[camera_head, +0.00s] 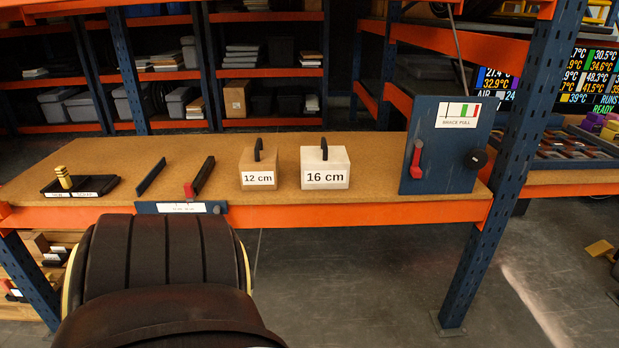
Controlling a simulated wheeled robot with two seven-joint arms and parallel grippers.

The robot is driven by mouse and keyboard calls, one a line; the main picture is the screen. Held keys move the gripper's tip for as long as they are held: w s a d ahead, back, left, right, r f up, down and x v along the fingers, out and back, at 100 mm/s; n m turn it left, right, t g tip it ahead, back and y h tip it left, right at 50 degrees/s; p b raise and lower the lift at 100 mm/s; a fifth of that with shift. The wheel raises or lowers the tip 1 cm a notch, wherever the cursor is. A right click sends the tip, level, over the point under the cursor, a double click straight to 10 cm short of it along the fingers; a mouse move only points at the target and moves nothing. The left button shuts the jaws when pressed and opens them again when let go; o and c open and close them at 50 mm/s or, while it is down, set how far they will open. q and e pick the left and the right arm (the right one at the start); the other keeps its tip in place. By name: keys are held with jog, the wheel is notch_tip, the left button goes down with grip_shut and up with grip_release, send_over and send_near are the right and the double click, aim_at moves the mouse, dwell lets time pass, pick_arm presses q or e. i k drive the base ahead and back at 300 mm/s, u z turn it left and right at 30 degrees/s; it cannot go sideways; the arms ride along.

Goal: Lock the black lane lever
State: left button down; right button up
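On the brown bench top, two low rails form a lane: a dark blue rail (151,176) on the left and a black rail (204,175) on the right. A small red lever (189,190) sits at the near end of the black rail. It looks upright, but its exact angle is too small to tell. A blue plate (181,207) with a white label is on the bench front edge below the lane; its text is unreadable. The lane between the rails is empty. Neither of my grippers is in view.
Right of the lane stand a 12 cm block (261,168) and a 16 cm block (325,168), both with black handles. A blue panel (445,145) with a red handle (416,160) stands further right.

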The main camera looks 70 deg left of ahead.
aim_at(217, 210)
jog(key=z, duration=0.3)
jog(key=k, duration=1.2)
jog(key=u, duration=0.95)
